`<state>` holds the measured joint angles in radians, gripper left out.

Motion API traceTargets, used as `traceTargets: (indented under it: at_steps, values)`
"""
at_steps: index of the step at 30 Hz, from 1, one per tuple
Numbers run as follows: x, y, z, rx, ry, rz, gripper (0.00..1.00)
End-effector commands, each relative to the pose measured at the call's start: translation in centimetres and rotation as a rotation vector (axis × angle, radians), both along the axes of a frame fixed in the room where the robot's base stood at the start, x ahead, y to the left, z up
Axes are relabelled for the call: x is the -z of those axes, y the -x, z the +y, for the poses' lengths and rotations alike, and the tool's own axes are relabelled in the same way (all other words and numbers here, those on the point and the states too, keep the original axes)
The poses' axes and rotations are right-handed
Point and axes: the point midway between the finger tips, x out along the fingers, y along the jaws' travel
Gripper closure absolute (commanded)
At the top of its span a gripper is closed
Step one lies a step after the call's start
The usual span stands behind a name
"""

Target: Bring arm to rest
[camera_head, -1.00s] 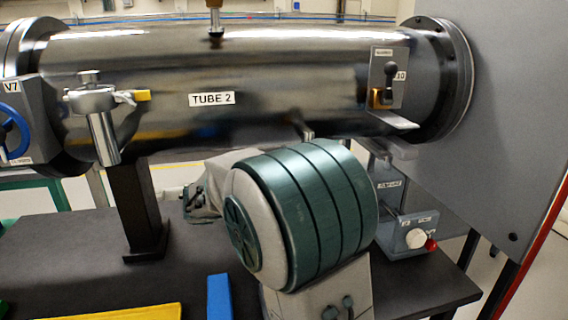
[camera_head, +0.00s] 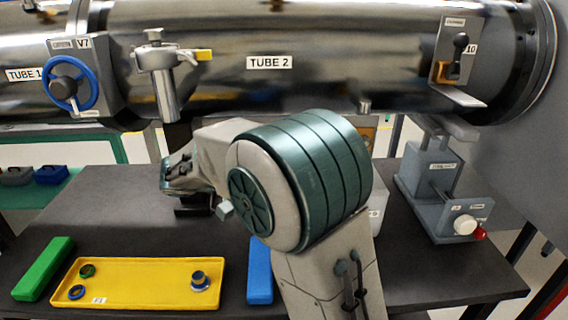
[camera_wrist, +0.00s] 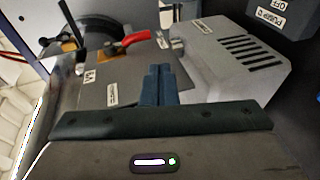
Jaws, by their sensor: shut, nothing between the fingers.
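My arm reaches over the dark bench in the head view, bent at a large teal joint, with its grey far part pointing left below the steel tube labelled TUBE 2 (camera_head: 340,62). The fingers are not clearly seen there. In the wrist view my gripper (camera_wrist: 158,72) shows as two blue fingers pressed together, with nothing between them. Past the fingers are a grey plate with labels (camera_wrist: 125,90) and a red-handled lever (camera_wrist: 130,40). I cannot tell whether the fingers touch anything.
On the bench (camera_head: 110,195) lie a yellow tray (camera_head: 140,290) with several small rings and fittings, a green block (camera_head: 42,268) and a blue block (camera_head: 260,270). A grey stand (camera_head: 425,195) with a red knob is at right. A vented grey box (camera_wrist: 230,65) is near my gripper.

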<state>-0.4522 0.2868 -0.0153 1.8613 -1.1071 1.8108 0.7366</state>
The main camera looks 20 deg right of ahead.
Motion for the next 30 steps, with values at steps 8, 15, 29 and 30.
traceTargets:
  at_steps: [8, 15, 29, 30]
  values:
    - [-0.8, 2.5, -2.1, 0.019, -0.159, 0.065, 1.0]
    - [-0.6, 9.8, -4.2, 0.005, -0.632, 0.145, 1.0]
    - [-2.2, 17.1, -0.1, -0.184, -1.273, -0.144, 1.0]
    - [-2.3, 17.3, 0.1, -0.194, -1.291, -0.167, 1.0]
